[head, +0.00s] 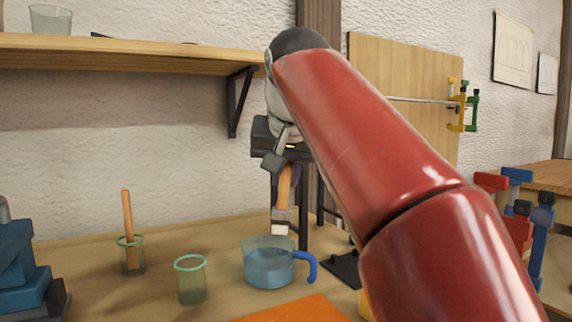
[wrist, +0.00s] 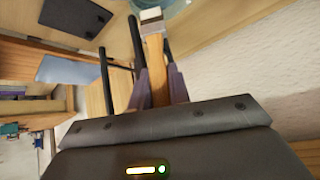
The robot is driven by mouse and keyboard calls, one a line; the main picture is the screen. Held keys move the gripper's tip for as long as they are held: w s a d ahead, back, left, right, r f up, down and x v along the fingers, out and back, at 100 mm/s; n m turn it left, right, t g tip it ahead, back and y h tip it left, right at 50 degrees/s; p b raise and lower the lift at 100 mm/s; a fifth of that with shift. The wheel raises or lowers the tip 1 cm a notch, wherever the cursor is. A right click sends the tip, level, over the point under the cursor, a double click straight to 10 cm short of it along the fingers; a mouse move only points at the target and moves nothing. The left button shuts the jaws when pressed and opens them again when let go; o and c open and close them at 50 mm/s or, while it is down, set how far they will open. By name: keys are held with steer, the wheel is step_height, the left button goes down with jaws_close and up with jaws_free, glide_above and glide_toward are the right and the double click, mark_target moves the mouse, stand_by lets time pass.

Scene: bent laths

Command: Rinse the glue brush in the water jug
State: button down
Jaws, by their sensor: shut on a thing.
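The glue brush (head: 284,187) has a flat wooden handle, a metal ferrule and pale bristles. My gripper (wrist: 157,75) is shut on its handle, with dark fingers on both sides. In the head view my gripper (head: 286,172) holds the brush upright, bristles down. The water jug (head: 268,268) is see-through with a blue handle and bluish contents, and stands on the bench. The bristle end appears just above the jug's rim, toward its right side; I cannot tell whether it is exactly over the opening. In the wrist view, part of the jug (wrist: 178,8) shows beyond the bristles.
A green-rimmed cup (head: 191,282) stands left of the jug, and another cup (head: 131,258) holds a wooden stick. A dark stand (head: 304,210) is close behind the brush. An orange sheet (head: 295,309) lies in front. A shelf (head: 130,55) overhangs the left.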

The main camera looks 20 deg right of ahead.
mark_target(285, 222)
steer(key=shift+f+b, duration=2.85)
steer(key=shift+f, duration=1.2)
step_height(285, 222, up, 8)
steer(key=p, duration=0.8)
steer(key=shift+f, duration=0.1)
steer(key=shift+r, duration=0.9)
steer(key=shift+w+r, duration=0.15)
steer(key=shift+r, duration=1.85)
